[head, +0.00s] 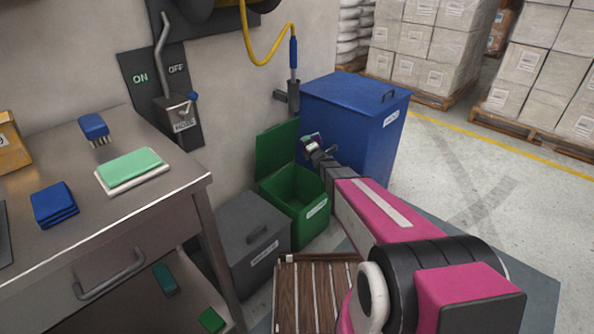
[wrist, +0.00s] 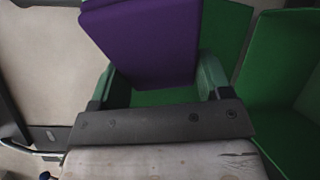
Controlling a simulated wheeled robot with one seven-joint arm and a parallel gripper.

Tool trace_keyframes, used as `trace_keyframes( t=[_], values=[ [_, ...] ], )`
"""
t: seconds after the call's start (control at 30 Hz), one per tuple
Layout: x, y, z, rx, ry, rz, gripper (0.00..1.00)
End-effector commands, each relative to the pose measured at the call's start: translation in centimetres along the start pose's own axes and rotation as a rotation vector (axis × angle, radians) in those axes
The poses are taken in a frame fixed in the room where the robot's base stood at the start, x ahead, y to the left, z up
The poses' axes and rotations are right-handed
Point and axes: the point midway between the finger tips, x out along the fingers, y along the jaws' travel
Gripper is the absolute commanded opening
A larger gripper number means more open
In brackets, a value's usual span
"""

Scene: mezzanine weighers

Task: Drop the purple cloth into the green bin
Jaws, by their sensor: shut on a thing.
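The purple cloth (wrist: 145,45) is folded flat and fills the space between the two green-grey fingers of my gripper (wrist: 157,78) in the wrist view. My gripper is shut on it. The green bin (head: 308,215) stands on the floor against the wall in the head view, its lid (head: 276,146) raised at the back left. My gripper (head: 311,143) is held above the bin, near its far right side. The bin's green inner wall (wrist: 285,120) shows to the right of the cloth in the wrist view. The cloth is mostly hidden in the head view.
A blue lidded bin (head: 352,115) stands just behind and right of the green one. A grey lidded bin (head: 247,240) stands closer on its left. The steel table (head: 130,225) is at left, with a brush and folded cloths. Open floor lies right.

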Motion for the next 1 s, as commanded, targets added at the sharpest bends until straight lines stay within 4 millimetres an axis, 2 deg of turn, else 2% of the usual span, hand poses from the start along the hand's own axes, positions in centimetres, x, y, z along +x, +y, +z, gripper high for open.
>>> trace_keyframes(
  t=[0.03,0.1,0.2,0.33,0.47,0.67,1.0],
  values=[
    [0.1,-1.7,-1.7,0.000,0.031,0.007,0.37],
    [-0.1,-3.5,-3.8,-0.004,0.071,0.020,0.37],
    [-0.5,-5.6,-6.2,-0.007,0.121,0.038,0.37],
    [-1.0,-7.3,-8.4,-0.011,0.165,0.054,0.37],
    [-1.3,-8.2,-9.4,-0.013,0.185,0.061,0.37],
    [-1.2,-8.9,-9.7,-0.013,0.188,0.063,0.37],
    [-0.9,-12.2,-10.8,-0.013,0.187,0.062,0.37]
  ],
)
